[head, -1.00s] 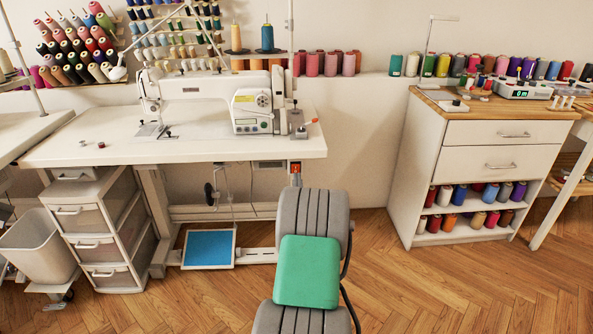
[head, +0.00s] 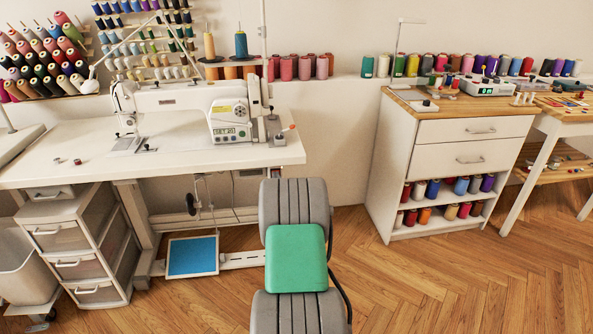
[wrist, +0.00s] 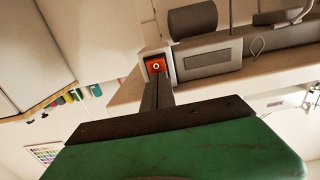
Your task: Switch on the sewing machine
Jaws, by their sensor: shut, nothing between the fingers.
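The white sewing machine (head: 172,98) stands on the white table (head: 60,150) in the head view. In the wrist view an orange-red switch (wrist: 157,65) with a white ring mark sits in a pale housing. My gripper (wrist: 159,82) is shut and empty, its fingertips just below the switch in the picture. I cannot tell whether they touch it. In the head view my arm hides the gripper and the switch.
A blue pedal (head: 192,257) lies under the table. A drawer unit (head: 75,240) stands at the left. A white cabinet (head: 455,150) with thread spools stands at the right. The wood floor (head: 440,290) between them and in front is open.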

